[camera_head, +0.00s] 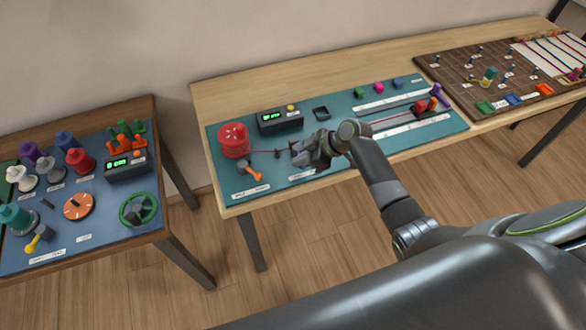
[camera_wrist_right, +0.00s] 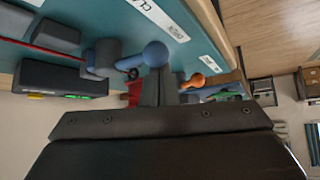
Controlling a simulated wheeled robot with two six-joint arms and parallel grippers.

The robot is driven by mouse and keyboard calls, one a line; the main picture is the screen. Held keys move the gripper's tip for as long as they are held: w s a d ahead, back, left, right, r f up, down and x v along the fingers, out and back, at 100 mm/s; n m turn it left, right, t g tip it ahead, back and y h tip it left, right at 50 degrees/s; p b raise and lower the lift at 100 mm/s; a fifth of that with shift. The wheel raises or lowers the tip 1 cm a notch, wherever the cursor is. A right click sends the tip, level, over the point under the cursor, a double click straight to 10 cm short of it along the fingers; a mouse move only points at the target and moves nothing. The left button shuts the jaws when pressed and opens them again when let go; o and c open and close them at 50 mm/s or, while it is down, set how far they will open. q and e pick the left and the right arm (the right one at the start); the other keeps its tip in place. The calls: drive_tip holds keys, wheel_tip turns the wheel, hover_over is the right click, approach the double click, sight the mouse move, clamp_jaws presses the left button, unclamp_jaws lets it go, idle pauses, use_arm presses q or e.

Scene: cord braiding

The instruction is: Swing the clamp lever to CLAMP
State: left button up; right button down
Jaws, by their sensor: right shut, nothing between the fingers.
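My right gripper (camera_head: 300,152) is shut and empty, low over the near middle of the teal board (camera_head: 340,105). In the right wrist view its fingers (camera_wrist_right: 157,90) stand right against or just in front of a blue ball-knobbed lever (camera_wrist_right: 155,54), the clamp lever by its label. I cannot tell whether they touch. The knob is beside the OPEN end of a white label (camera_wrist_right: 165,22), whose other end reads "CLA…", cut off. In the head view my gripper hides this lever. My left gripper is not in view.
A red spool (camera_head: 234,139) and an orange lever (camera_head: 249,169) are left of my gripper. A black box with green display (camera_head: 279,121) stands behind. A cord runs right to a slotted track (camera_head: 400,123). Another table with knobs (camera_head: 80,205) stands at left; a brown pegboard (camera_head: 480,65) lies at far right.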

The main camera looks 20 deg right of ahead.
drive_tip(key=n+g+b, duration=0.1)
drive_tip(key=d+n+g+b, duration=0.1)
drive_tip(key=d+n+y+b, duration=0.1)
drive_tip(key=b, duration=0.1)
drive_tip(key=shift+w+f+n+g, duration=0.25)
drive_tip(key=shift+f+n+g, duration=0.05)
drive_tip(key=shift+f+g, duration=0.1)
drive_tip(key=shift+d+r+b, duration=0.15)
drive_tip(key=shift+d+b, duration=0.35)
drive_tip(key=shift+b, duration=0.25)
drive_tip(key=shift+w+d+b, duration=0.15)
drive_tip(key=shift+d+b, duration=0.2)
drive_tip(key=shift+d, duration=0.05)
drive_tip(key=shift+r, duration=0.1)
